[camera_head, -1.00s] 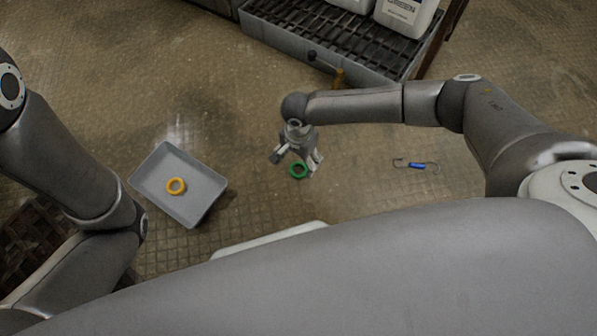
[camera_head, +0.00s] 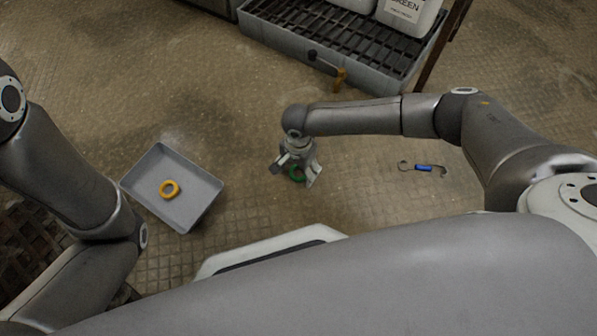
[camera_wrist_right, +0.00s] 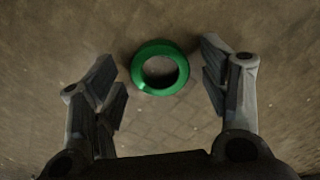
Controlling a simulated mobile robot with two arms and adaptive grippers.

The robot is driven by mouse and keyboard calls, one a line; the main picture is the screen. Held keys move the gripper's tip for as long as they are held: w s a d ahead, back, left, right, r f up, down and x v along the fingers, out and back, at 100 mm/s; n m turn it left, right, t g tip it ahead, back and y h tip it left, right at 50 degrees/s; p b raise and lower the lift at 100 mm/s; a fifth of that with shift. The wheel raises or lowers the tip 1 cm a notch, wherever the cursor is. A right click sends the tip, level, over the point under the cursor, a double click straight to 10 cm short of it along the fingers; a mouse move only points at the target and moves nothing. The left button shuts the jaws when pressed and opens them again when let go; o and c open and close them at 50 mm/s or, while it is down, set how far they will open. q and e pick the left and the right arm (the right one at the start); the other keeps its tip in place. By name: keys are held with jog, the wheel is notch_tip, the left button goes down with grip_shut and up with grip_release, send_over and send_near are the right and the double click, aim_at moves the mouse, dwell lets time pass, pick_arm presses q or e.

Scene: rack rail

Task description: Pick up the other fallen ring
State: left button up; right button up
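A green ring (camera_head: 297,174) lies on the floor below my right gripper (camera_head: 297,176), partly hidden by it in the head view. In the right wrist view the green ring (camera_wrist_right: 160,68) sits between the two spread fingertips of my right gripper (camera_wrist_right: 163,75), with a gap on each side. That gripper is open and empty.
A blue-handled hook tool (camera_head: 424,168) lies on the floor to the right. A grated grey platform (camera_head: 330,45) with white jugs (camera_head: 408,14) stands at the back, with a yellow-and-black tool (camera_head: 328,68) at its front edge. Floor between tray and right gripper is clear.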

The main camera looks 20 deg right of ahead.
jog(key=c, duration=0.8)
jog(key=shift+c, duration=0.2)
jog(key=shift+r, duration=0.1)
